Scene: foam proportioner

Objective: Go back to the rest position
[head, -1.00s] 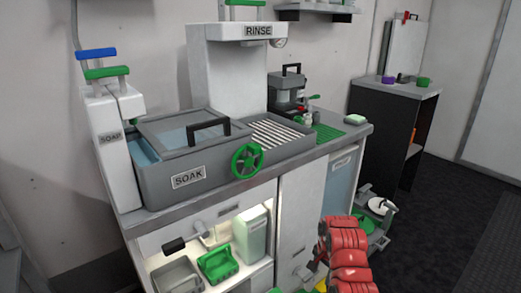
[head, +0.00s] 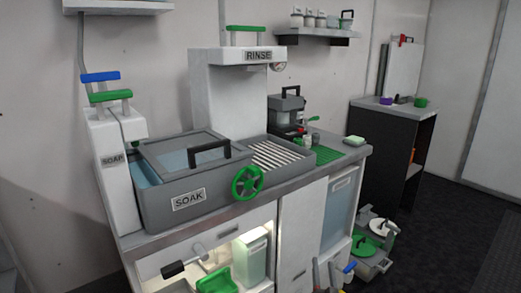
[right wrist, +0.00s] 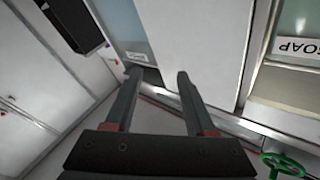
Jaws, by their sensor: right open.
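My right gripper (head: 324,268) shows at the bottom edge of the head view, in front of the cabinet, with only its fingertips in frame. In the right wrist view my right gripper (right wrist: 160,78) has its two dark fingers spread apart. Nothing is between them. Pale cabinet panels and part of the floor lie beyond the fingers. My left gripper is in neither view.
The wash counter (head: 300,181) carries the SOAK basin (head: 190,202), a green handwheel (head: 247,183) and the RINSE tower (head: 225,95). A dark shelf unit (head: 379,145) stands behind. Dark floor (head: 440,235) is open further right.

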